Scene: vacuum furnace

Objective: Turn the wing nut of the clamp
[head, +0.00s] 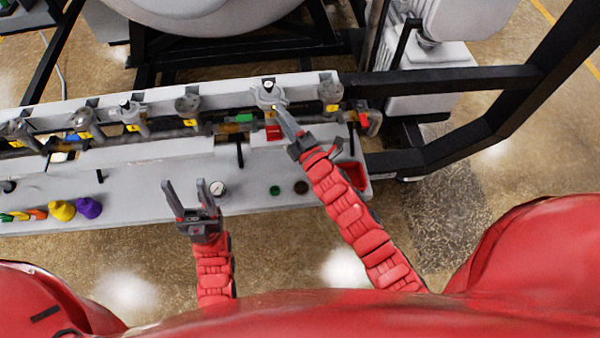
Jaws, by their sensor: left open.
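Several metal clamps with yellow tags sit along the pipe on the grey panel. My left gripper (185,183) is open and empty, pointing up over the panel's front part, well below and left of that clamp.
A black frame (450,80) stands at the right.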

